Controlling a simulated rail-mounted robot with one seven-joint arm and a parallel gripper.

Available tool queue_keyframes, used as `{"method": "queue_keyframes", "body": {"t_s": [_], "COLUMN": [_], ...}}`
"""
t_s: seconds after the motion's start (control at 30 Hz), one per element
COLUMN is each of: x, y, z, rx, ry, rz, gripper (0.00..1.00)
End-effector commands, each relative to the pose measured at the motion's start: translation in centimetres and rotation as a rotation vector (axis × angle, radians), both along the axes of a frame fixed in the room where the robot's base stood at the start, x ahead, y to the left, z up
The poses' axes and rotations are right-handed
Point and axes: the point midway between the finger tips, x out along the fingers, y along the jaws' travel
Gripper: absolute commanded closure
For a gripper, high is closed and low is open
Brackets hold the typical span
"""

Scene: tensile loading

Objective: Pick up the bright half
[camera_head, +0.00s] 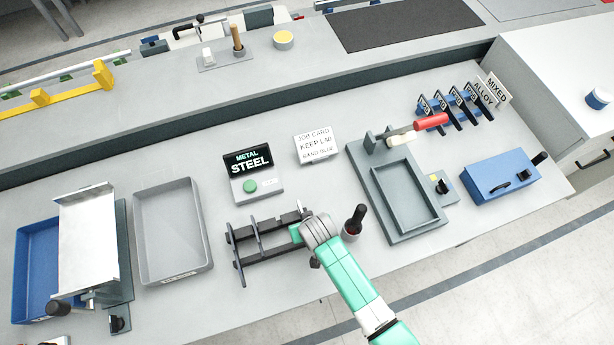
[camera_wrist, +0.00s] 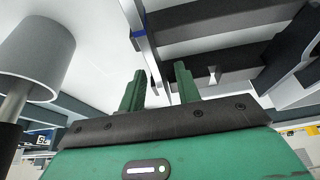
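I cannot pick out the bright half with certainty in either view. My gripper (camera_head: 300,232) is over the right end of a dark slotted rack (camera_head: 270,255) in the head view, and my wrist hides part of that end. Dark bars cross beyond the right finger.
A black-handled tool (camera_head: 355,218) stands close right of my wrist. The sign reading METAL STEEL (camera_head: 250,162) is behind the rack. An empty grey tray (camera_head: 172,275) lies left, and a grey fixture with a red handle (camera_head: 432,121) right. A grey cylinder (camera_wrist: 38,45) is near in the wrist view.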

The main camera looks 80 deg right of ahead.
Motion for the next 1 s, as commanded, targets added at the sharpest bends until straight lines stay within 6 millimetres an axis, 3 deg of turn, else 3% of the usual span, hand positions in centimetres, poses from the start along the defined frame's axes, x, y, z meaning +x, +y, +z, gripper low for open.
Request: {"method": "queue_keyframes", "body": {"t_s": [0.1,0.27,0.67,1.0], "x": [0.0,0.0,0.0,-0.4], "y": [0.0,0.0,0.0,0.6], "z": [0.0,0.0,0.3,3.7], "rx": [0.0,0.0,-0.002,0.0], "ry": [0.0,0.0,-0.001,0.001], "rz": [0.0,0.0,0.0,0.002], "gripper": [0.71,1.0,1.0,1.0]}}
